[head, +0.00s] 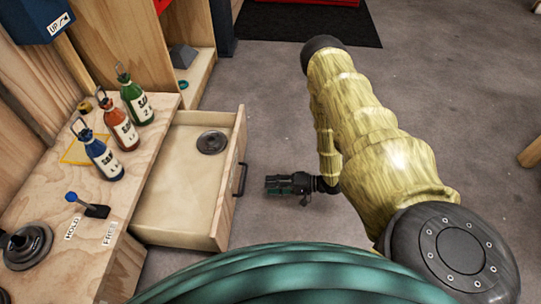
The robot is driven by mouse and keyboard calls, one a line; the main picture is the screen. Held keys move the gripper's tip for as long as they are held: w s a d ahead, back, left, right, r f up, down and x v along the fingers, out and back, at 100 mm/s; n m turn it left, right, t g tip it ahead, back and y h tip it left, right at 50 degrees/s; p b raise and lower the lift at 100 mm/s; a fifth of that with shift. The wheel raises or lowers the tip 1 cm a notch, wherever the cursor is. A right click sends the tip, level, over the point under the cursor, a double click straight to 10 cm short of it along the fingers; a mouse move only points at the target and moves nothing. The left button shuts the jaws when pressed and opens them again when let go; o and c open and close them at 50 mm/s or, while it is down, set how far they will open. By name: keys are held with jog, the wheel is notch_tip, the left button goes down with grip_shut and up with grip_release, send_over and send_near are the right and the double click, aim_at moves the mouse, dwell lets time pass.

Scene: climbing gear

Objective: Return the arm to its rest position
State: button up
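My arm (370,130), in a yellowish sleeve, reaches forward on the right side of the head view and bends back down at its far end. My gripper (272,185), small and dark, points left over the grey floor. It is just right of the open drawer's black handle, with a visible gap in the picture. Nothing can be seen held in it, but its fingers are too small and dark to tell whether they are apart.
A wooden drawer (178,238) stands pulled out, holding a dark round disc (211,142). The bench (40,200) carries blue (102,160), red (122,130) and green (138,104) bottles and a blue-knobbed lever (88,206) by HOLD and FREE labels. Floor (450,90) beyond my arm is mostly clear.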

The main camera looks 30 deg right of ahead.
jog(key=shift+a, duration=0.1)
dwell(0.3)
jog(key=s+a+f+n+g+h, duration=0.2)
jog(key=s+a+f+n+h, duration=0.15)
jog(key=a+h, duration=0.45)
jog(key=s+a+r+n+g+h, duration=0.2)
jog(key=s+r+g, duration=0.15)
jog(key=s, duration=0.75)
jog(key=s+a+r+n+g+h, duration=0.1)
jog(key=s+r+n+g+h, duration=0.2)
jog(key=s, duration=0.7)
notch_tip(320, 180, up, 38)
jog(key=m+g+p, duration=0.1)
jog(key=p, duration=3.7)
jog(key=shift+w+f+y, duration=0.15)
jog(key=shift+w+y, duration=0.1)
jog(key=shift+y, duration=0.15)
jog(key=shift+a, duration=0.1)
